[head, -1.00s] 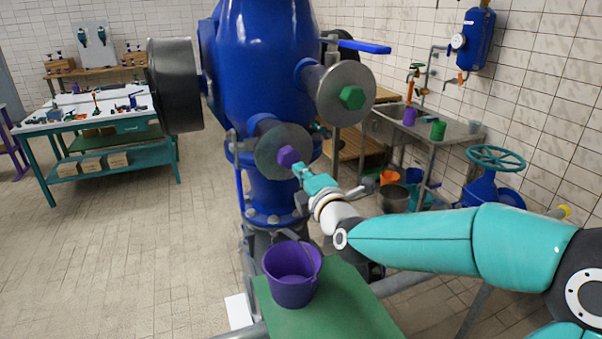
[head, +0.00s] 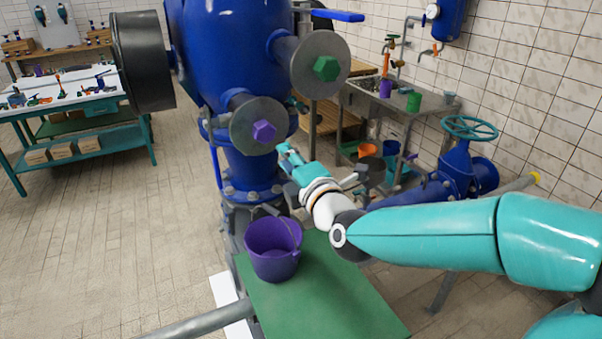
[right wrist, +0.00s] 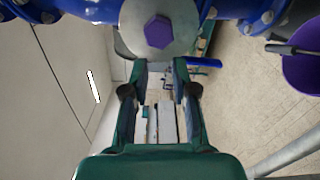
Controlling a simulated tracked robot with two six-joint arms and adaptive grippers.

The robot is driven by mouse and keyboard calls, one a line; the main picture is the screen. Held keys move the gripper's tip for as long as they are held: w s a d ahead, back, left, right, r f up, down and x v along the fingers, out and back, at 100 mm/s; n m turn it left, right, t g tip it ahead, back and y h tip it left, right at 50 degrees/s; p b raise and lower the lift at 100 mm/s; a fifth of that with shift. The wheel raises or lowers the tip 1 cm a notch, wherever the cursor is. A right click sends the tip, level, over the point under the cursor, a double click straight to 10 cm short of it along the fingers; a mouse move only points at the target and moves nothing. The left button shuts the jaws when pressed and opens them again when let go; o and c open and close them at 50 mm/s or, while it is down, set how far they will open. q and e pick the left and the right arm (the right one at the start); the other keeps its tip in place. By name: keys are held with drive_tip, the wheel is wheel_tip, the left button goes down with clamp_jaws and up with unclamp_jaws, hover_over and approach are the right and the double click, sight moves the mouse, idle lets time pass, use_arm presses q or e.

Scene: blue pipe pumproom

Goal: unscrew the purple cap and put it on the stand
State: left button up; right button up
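The purple hexagonal cap (head: 264,132) sits on the round grey flange (head: 243,130) of the blue pipe body. In the right wrist view the cap (right wrist: 158,31) is beyond the fingertips, in front of the grey flange (right wrist: 180,42). My right gripper (head: 285,151) is just below and right of the cap, apart from it. In the right wrist view its two fingers (right wrist: 160,68) are spread with nothing between them. A green-topped stand (head: 335,285) is below, with a purple bucket (head: 272,250) on it. My left gripper is not in view.
A larger flange with a green hexagonal cap (head: 326,68) is above right of the purple cap. A blue valve with a teal handwheel (head: 471,127) stands at right. A workbench (head: 85,147) is at far left, a sink (head: 385,100) behind. Floor at left is clear.

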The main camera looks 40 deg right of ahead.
drive_tip(key=v, duration=0.5)
drive_tip(key=shift+o, duration=0.9)
drive_tip(key=shift+s+a, duration=0.1)
drive_tip(key=shift+s, duration=0.25)
drive_tip(key=shift+o, duration=1.2)
drive_tip(key=shift+s, duration=0.2)
drive_tip(key=shift+o, duration=1.4)
drive_tip(key=shift+a+m, duration=0.1)
drive_tip(key=shift+m, duration=0.4)
drive_tip(key=m, duration=0.3)
drive_tip(key=shift+f, duration=0.15)
drive_tip(key=m+b, duration=0.6)
drive_tip(key=m, duration=2.2)
approach(266, 135)
drive_tip(key=shift+x, duration=0.85)
drive_tip(key=x, duration=0.9)
drive_tip(key=shift+w, duration=0.2)
